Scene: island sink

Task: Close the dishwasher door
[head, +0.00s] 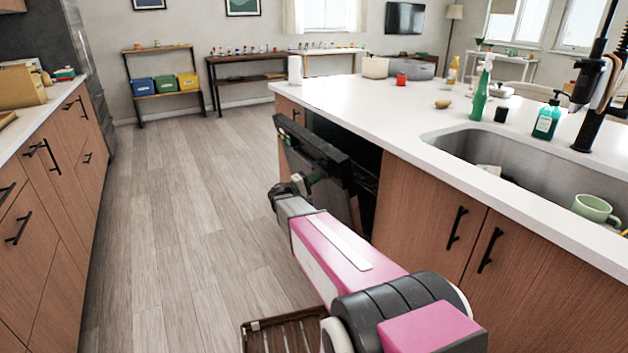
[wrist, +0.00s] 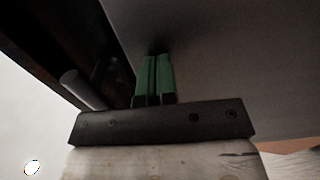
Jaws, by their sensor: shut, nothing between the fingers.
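The dishwasher door (head: 312,145) shows in the head view at the front of the island. It is partly open, tilted out from the dark dishwasher opening (head: 365,165). My gripper (head: 307,181) is low beside the door, partly hidden by my own arm. In the wrist view its two green fingers (wrist: 155,78) are pressed together with nothing between them. Their tips point at a broad grey surface (wrist: 230,60), likely the door panel, and lie at or very near it. I cannot tell whether they touch.
The island's white countertop (head: 350,105) overhangs the dishwasher. Closed cabinets with black handles (head: 457,228) stand right of it. A slatted wooden piece (head: 287,335) lies on the floor at the bottom. The wooden floor (head: 190,210) to the left is clear.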

